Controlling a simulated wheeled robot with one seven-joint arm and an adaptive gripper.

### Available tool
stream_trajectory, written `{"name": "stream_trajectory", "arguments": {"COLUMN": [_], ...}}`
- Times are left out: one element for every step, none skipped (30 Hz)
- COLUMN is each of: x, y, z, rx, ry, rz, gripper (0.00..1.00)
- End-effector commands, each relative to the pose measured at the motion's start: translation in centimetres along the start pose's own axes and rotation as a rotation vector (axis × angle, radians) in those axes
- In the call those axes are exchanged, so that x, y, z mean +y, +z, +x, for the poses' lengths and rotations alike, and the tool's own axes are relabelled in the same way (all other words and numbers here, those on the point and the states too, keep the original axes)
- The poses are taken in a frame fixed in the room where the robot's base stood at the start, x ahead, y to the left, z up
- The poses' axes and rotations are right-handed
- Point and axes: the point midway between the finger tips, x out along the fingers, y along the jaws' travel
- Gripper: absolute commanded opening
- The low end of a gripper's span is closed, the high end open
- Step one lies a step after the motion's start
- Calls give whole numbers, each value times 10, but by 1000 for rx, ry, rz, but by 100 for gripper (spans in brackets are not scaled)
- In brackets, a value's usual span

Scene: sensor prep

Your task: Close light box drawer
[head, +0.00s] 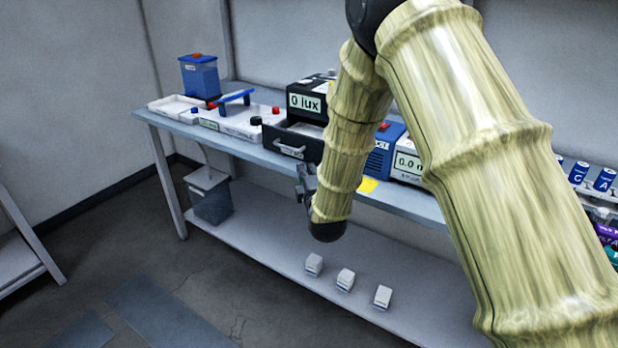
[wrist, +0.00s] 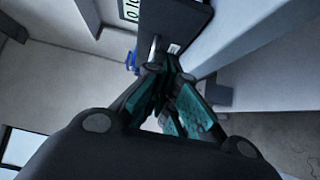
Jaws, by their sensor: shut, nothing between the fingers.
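The black light box (head: 306,88) with a "0 lux" display stands on the bench in the head view. Its dark drawer (head: 294,142) is pulled out toward the front, with a pale bar handle on its face. In the wrist view the dark drawer front (wrist: 182,22) and its handle (wrist: 154,47) lie just beyond the fingertips. My gripper (head: 302,176) is shut and empty, close to the drawer front and low beside its right side. In the wrist view my gripper (wrist: 168,72) points at the drawer front; contact cannot be told. My arm hides the box's right side.
A white device with a blue lever (head: 237,115), a tray (head: 172,106) and a blue container (head: 199,76) stand to the left. A blue instrument (head: 384,150) is right of the box. The lower shelf holds a grey bin (head: 209,196) and small white boxes (head: 345,279).

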Motion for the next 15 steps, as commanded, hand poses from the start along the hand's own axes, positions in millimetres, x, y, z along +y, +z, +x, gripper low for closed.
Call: {"name": "stream_trajectory", "arguments": {"x": [1, 1, 1, 0, 0, 1, 1, 1, 1, 1, 0, 0, 1, 1, 1], "y": [1, 1, 0, 0, 1, 1, 5, 8, 11, 14, 16, 18, 20, 22, 24], "z": [9, 14, 20, 25, 30, 37, 39, 41, 44, 47, 49, 52, 54, 55, 57], "rx": [-1, -1, -1, -1, -2, -2, -3, -2, -2, -3, -3, -2, -1, -1, -1], "ry": [2, 2, 1, 0, 1, 2, 0, 0, 0, 0, 0, 0, 0, 1, 1], "rz": [2, 2, 3, 3, 3, 3, 3, 3, 3, 4, 3, 3, 2, 2, 2], "gripper": [0, 0, 0, 0, 0, 0, 0, 0, 0, 0, 0, 0, 0, 0, 0]}}
